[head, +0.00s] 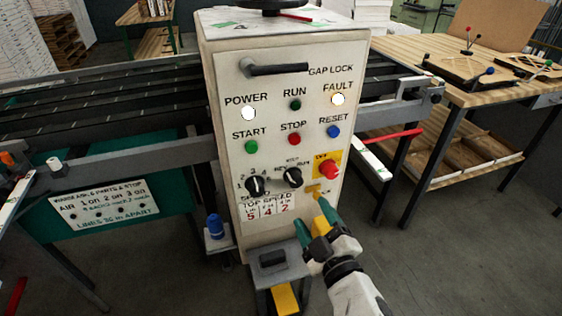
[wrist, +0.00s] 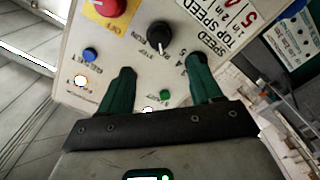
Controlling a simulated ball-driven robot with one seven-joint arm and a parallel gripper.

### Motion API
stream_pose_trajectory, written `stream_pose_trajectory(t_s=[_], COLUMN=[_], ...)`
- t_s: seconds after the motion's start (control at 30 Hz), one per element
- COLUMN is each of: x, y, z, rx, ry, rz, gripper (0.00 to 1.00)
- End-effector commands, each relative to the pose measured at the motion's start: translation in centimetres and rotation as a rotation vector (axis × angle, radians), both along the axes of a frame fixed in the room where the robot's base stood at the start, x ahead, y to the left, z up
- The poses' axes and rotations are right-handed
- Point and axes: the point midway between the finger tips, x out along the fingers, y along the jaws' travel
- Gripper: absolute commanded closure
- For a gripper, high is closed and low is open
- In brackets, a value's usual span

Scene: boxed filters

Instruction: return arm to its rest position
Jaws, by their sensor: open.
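My arm (head: 358,295) reaches up from the bottom right in the head view. My gripper (head: 313,214) has green fingers and is in front of the lower right of the control panel (head: 225,90). In the wrist view my gripper (wrist: 160,68) has its two fingers spread apart with nothing between them. The panel appears upside down there, with a black selector knob (wrist: 160,37) beyond the gap. I cannot tell whether the fingers touch the panel.
A conveyor (head: 90,105) runs behind the cabinet. A red stop button (head: 328,169) sits on a yellow plate. A blue-capped post (head: 215,228) and a small stand (head: 275,268) are close below. A wooden workbench (head: 450,75) is at right. Open floor lies at lower right.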

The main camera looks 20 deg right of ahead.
Motion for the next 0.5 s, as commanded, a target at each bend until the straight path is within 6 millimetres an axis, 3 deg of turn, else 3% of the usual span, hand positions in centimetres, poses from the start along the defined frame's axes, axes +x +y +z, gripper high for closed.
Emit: stream_pose_trajectory(t_s=[0.13, 0.27, 0.37, 0.5], x=[-0.1, -1.0, -2.9, -7.3], y=[-0.3, -2.9, -6.0, -9.3], z=[-0.2, -2.1, -5.0, -9.9], rx=[0.006, 0.07, 0.161, 0.305], ry=[0.009, 0.104, 0.245, 0.487], rz=[-0.009, -0.094, -0.205, -0.36], gripper=[0.35, 0.35, 0.35, 0.35])
